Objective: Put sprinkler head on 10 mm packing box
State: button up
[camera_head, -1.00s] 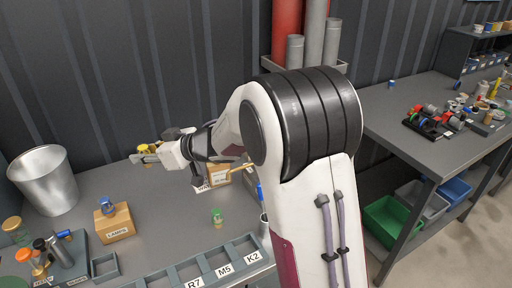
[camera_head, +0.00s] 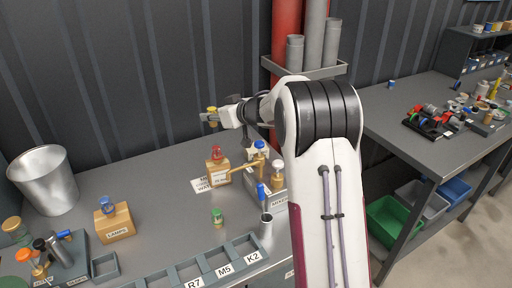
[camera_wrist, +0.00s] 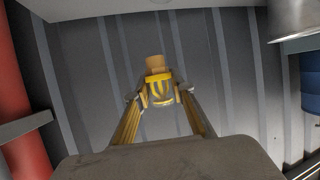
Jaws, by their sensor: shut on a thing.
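My gripper (camera_head: 212,117) is raised above the back of the left bench, near the corrugated wall. It is shut on a small yellow and tan piece (camera_head: 212,111), apparently the sprinkler head. In the wrist view this piece (camera_wrist: 159,88) sits between the fingertips, with a tan end and yellow-and-grey bands. A cardboard box (camera_head: 217,178) stands below on the bench with a red-topped item on it; its small label is unreadable. Another cardboard box (camera_head: 116,232), apparently labelled LAMPS, stands at the left with a blue item on top. I cannot tell which is the 10 mm packing box.
A metal bucket (camera_head: 45,183) stands at the back left. Brass fittings with a blue cap (camera_head: 259,160) stand right of the middle box. A small green item (camera_head: 217,217) and a labelled grey tray (camera_head: 210,266) are in front. A red pipe (camera_head: 286,40) rises behind.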

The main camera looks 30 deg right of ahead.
jog(key=w+d+m+h, duration=0.2)
jog(key=d+m+h, duration=0.15)
jog(key=d, duration=1.55)
jog(key=shift+t+h, duration=0.25)
jog(key=shift+t, duration=0.15)
jog(key=shift+s+d+f, duration=0.15)
jog(key=shift+f, duration=1.1)
jog(key=shift+s+d+f, duration=0.1)
jog(key=shift+d+f, duration=0.05)
jog(key=shift+f, duration=1.05)
jog(key=shift+f, duration=3.15)
jog(key=shift+f, duration=1.85)
jog(key=shift+f, duration=0.15)
